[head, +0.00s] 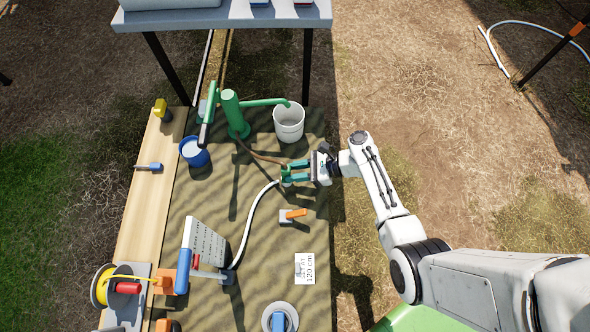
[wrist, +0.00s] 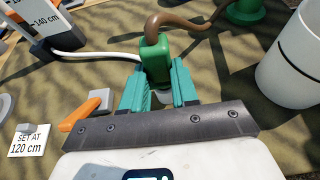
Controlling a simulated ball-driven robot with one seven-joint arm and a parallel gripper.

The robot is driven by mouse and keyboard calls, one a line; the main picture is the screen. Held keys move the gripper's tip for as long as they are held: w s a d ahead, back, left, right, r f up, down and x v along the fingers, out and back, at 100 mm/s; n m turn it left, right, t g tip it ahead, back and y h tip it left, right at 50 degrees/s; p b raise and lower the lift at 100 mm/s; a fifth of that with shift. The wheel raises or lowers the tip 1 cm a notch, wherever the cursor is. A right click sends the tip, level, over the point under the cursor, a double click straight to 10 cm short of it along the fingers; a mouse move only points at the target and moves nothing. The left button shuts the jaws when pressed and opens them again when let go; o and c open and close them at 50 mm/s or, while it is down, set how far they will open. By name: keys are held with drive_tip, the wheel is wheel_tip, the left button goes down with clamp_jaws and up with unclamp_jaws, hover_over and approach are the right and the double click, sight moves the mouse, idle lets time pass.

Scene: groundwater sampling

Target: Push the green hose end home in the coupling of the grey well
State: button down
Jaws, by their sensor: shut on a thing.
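My gripper (head: 298,172) is shut on the green hose end, and its teal fingers lie on either side of it in the wrist view (wrist: 158,88). The green hose end (wrist: 156,58) is a block standing roughly upright, with a brown hose (wrist: 185,20) leaving its top. In the head view the brown hose (head: 262,157) runs back to the green pump. A small pale grey piece (wrist: 165,97) shows below the hose end, between the fingers. It may be part of the grey well's coupling. The fingers hide whether the two touch or how deep the hose end sits.
A white hose (head: 250,212) runs from beside the gripper to the scale board (head: 204,241). The green pump (head: 233,112) and white bucket (head: 289,121) stand behind. An orange-handled grey valve (head: 290,215) and a "SET AT 120 cm" card (head: 306,276) lie nearer. Open mat lies left of the gripper.

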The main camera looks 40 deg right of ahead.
drive_tip(key=shift+f, duration=0.35)
drive_tip(key=c, duration=0.8)
unclamp_jaws()
drive_tip(key=p+v, duration=0.2)
drive_tip(key=v, duration=0.9)
drive_tip(key=shift+w, duration=0.1)
drive_tip(key=s+a+r+n+g+h+p, duration=0.45)
drive_tip(key=s+r+n+g+p, duration=0.35)
drive_tip(key=n, duration=0.5)
drive_tip(key=s+r+n+h+p, duration=0.1)
drive_tip(key=s+r+n+h, duration=0.1)
drive_tip(key=r+n, duration=0.2)
drive_tip(key=s+d+r+n+h+p, duration=0.1)
drive_tip(key=s+r+n+h, duration=0.1)
drive_tip(key=r, duration=0.4)
drive_tip(key=s+d+r+n+t+h+p, duration=0.1)
drive_tip(key=s+r+n+h, duration=0.1)
drive_tip(key=r+n, duration=0.3)
drive_tip(key=shift+s+r+n+h, duration=0.2)
drive_tip(key=shift+s+n+h, duration=0.25)
drive_tip(key=shift+s, duration=0.4)
